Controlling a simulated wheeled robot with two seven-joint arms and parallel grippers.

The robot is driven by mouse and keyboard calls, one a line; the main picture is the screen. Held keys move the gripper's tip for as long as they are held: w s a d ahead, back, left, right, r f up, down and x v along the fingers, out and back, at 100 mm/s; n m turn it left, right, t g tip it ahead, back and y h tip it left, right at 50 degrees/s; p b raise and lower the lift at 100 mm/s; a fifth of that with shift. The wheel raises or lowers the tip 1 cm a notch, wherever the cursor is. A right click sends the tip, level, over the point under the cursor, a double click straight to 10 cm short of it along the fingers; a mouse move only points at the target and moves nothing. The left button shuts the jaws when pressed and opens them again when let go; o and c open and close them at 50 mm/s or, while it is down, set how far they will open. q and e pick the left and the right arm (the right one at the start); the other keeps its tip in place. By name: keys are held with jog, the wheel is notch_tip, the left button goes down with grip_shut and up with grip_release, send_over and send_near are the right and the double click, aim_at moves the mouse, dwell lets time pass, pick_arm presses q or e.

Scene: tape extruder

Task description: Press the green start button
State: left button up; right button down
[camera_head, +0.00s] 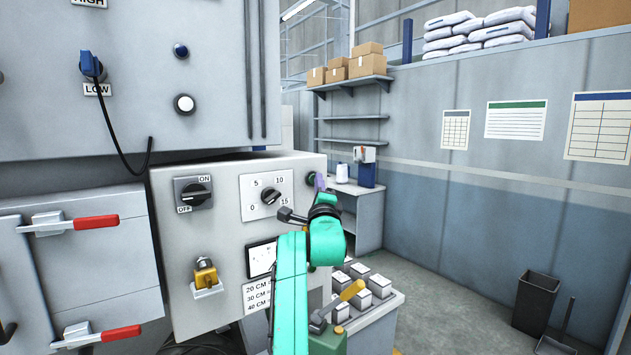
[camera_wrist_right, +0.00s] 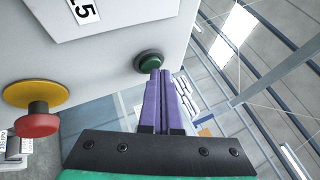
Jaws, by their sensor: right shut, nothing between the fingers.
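The green start button (camera_wrist_right: 148,62) is a dark green round cap on the grey control box (camera_wrist_right: 120,30). In the head view the button (camera_head: 310,178) shows at the box's right edge, partly covered by my fingers. My right gripper (camera_head: 320,181) has purple fingers, shut and empty. In the wrist view my right gripper (camera_wrist_right: 161,73) has its fingertips right at the button's lower edge. I cannot tell whether they touch it. My left gripper is not in view.
A red emergency-stop knob (camera_wrist_right: 38,121) on a yellow disc sits near the green button. The box also bears an on/off switch (camera_head: 195,193), a dial (camera_head: 270,196) and a yellow padlock-like part (camera_head: 206,272).

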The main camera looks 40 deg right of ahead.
jog(key=shift+s+a, duration=0.1)
jog(key=shift+s, duration=0.75)
jog(key=s+b, duration=0.1)
jog(key=s, duration=0.4)
dwell(0.7)
